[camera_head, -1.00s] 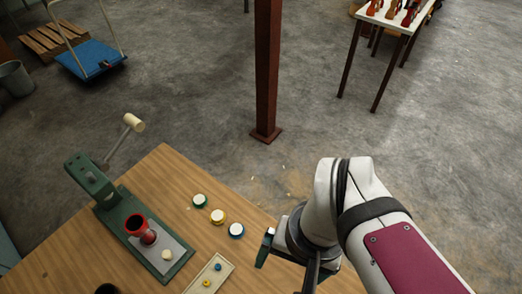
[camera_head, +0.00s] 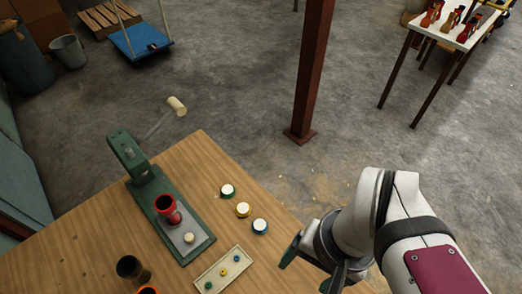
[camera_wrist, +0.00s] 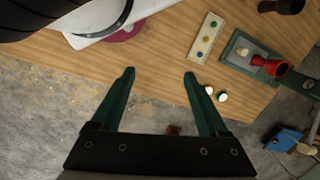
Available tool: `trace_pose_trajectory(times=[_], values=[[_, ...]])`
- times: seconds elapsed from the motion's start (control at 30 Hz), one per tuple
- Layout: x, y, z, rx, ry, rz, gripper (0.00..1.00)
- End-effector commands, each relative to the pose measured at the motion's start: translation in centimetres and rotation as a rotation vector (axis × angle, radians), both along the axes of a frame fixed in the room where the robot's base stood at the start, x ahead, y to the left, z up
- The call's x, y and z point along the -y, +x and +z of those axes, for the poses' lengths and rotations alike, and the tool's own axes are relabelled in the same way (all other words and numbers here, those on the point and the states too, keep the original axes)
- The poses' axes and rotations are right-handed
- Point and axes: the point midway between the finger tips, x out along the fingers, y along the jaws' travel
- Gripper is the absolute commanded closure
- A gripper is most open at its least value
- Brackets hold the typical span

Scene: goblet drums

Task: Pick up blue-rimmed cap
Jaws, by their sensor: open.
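The blue-rimmed cap (camera_head: 260,226) has a white top and lies on the wooden table, at the near end of a row of three caps. The yellow-rimmed cap (camera_head: 243,209) and green-rimmed cap (camera_head: 228,191) are beside it. My gripper (camera_head: 304,274) is open and empty, to the right of and below the blue-rimmed cap in the head view, apart from it. In the wrist view my open gripper (camera_wrist: 159,73) has bare table between its fingers.
A green press (camera_head: 175,215) with a red goblet drum (camera_head: 165,205) stands left of the caps. A pale tray (camera_head: 222,268) with small coloured pieces lies in front. The table edge runs close to the caps, with floor beyond.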

Motion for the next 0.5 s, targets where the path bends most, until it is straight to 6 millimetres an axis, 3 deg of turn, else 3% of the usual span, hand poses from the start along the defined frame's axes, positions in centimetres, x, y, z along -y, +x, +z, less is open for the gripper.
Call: trace_pose_trajectory(times=[0.27,0.37,0.5], values=[[-0.1,0.7,0.1,0.003,-0.007,0.044,0.22],[-0.8,4.9,-0.2,0.022,-0.043,0.299,0.22],[-4.1,12.4,-2.7,0.069,-0.100,0.767,0.22]])
